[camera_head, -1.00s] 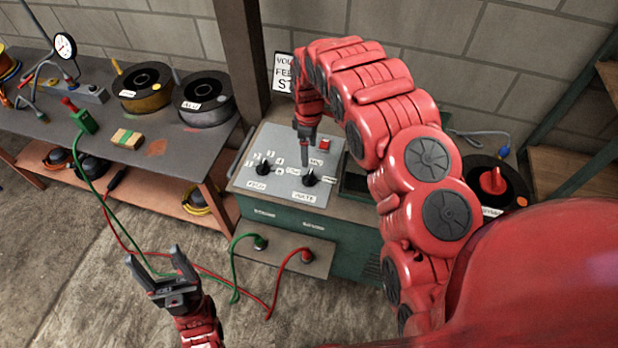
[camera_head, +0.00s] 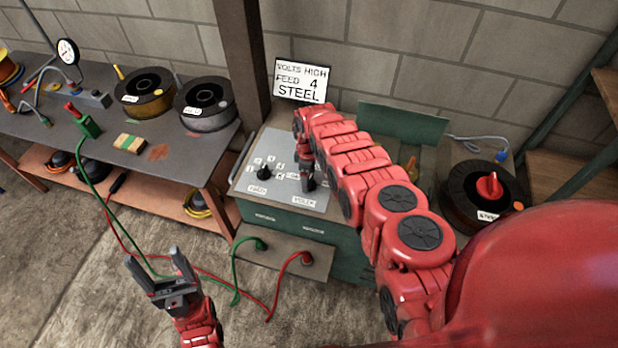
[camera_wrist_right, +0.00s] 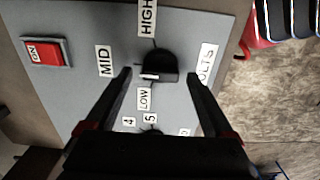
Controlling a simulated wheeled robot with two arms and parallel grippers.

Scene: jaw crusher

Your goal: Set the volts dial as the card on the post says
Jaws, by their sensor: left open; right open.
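The card (camera_head: 302,81) on the post reads VOLTS HIGH, FEED 4, STEEL. The black volts dial (camera_wrist_right: 160,66) sits on the grey panel (camera_wrist_right: 75,85), with labels LOW (camera_wrist_right: 145,98), MID (camera_wrist_right: 104,61) and HIGH (camera_wrist_right: 147,18) around it. A white mark shows on its lower-left edge in the wrist view; its exact setting is unclear. My right gripper (camera_wrist_right: 159,75) is open, with a finger on each side of the dial; contact cannot be told. In the head view my right gripper (camera_head: 307,180) largely hides the dial. My left gripper (camera_head: 163,268) is open and empty.
The feed dial (camera_head: 264,173) is left of the volts dial. Green and red cables plug into the lower front (camera_head: 280,252). A bench (camera_head: 70,125) with spools stands left. A spool (camera_head: 482,195) stands right.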

